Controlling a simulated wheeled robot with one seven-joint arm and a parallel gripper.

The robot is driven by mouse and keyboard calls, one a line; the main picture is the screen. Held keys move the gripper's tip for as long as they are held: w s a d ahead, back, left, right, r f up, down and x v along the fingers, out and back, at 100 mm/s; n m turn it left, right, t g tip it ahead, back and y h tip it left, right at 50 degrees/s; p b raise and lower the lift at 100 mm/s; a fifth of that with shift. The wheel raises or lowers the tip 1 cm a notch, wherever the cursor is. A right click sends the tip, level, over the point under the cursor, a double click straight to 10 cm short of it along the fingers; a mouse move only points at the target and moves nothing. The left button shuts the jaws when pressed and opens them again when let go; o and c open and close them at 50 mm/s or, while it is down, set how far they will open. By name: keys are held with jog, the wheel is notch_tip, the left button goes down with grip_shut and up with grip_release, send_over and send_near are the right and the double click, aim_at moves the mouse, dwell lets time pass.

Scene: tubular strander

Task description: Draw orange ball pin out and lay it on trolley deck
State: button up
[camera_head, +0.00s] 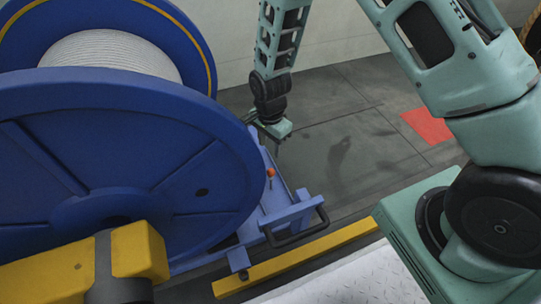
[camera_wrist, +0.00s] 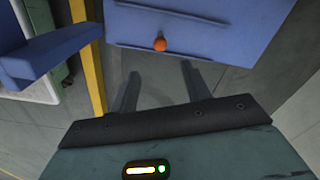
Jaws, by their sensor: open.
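The orange ball pin (camera_head: 271,172) shows as a small orange ball on the blue trolley, close beside the big blue reel. In the wrist view the orange ball (camera_wrist: 159,44) sits against a blue trolley surface (camera_wrist: 215,18), beyond my fingertips. My gripper (camera_wrist: 158,72) is open and empty, with both dark fingers apart and the ball roughly in line with the gap between them. In the head view my gripper (camera_head: 277,148) hangs behind the ball, apart from it. The pin's shank is hidden. The blue trolley deck (camera_head: 272,202) is partly covered by the reel.
The large blue reel (camera_head: 120,160) with pale cable fills the left. A trolley handle (camera_head: 297,228) stands at the front. A yellow floor bar (camera_head: 300,258) runs along the front, and a red floor patch (camera_head: 427,126) lies at right. Grey floor behind the trolley is clear.

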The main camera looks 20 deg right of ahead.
aim_at(271, 178)
notch_tip(271, 178, down, 18)
jog(key=b, duration=0.9)
jog(key=shift+r, duration=0.1)
grip_shut()
jog(key=shift+w+g, duration=0.6)
jog(key=shift+w+d+f+g+b, duration=0.1)
jog(key=shift+w+f+g+b, duration=0.25)
jog(key=shift+w+g, duration=0.4)
jog(key=shift+w+f+g+b, duration=0.2)
jog(key=shift+w+g+b, duration=0.1)
jog(key=shift+w+g, duration=0.4)
jog(key=shift+r+g, duration=0.1)
jog(key=shift+g, duration=0.15)
